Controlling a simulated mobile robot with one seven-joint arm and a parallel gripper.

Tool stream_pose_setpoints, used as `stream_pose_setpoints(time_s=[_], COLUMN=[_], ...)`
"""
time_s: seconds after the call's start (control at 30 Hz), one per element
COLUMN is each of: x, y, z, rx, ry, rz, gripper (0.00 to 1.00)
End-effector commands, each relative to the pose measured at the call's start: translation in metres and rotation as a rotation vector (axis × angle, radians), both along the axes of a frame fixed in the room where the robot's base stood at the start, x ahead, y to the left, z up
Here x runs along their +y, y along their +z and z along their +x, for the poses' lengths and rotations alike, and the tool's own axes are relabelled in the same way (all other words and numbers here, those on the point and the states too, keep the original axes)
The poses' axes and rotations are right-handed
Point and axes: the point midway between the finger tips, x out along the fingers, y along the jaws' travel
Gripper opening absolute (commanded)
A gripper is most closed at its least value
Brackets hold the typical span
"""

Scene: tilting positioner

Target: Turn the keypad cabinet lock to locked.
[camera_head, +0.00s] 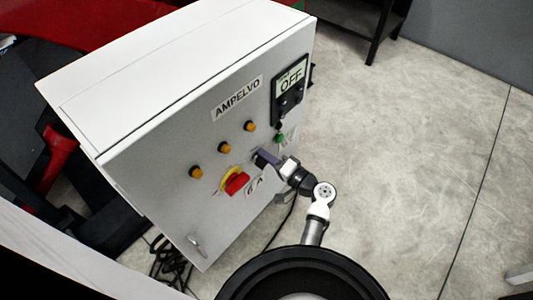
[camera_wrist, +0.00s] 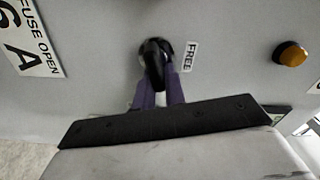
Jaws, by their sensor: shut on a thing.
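The cabinet (camera_head: 150,150) is a large white box marked AMPELVO, seen from above in the head view. My gripper (camera_head: 266,158) reaches its front face from the right. In the wrist view, my gripper's purple fingers (camera_wrist: 159,80) are shut on a small black knob (camera_wrist: 153,52) on the grey panel. A label reading FREE (camera_wrist: 190,56) sits just right of the knob. The fingers hide the lower part of the knob, and its pointing direction is hard to tell. In the head view the gripper hides the knob.
A red and yellow rotary switch (camera_head: 236,183) is close left of my gripper. A handle (camera_head: 196,245) is low left. Floor at right is clear.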

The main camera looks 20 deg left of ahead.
Motion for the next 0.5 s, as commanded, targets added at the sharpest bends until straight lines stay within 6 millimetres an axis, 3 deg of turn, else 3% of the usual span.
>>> stream_pose_setpoints(time_s=[0.5], x=[-0.0009], y=[-0.0044], z=[0.0011], rx=[0.273], ry=[-0.001], rz=[0.099], gripper=[0.00])
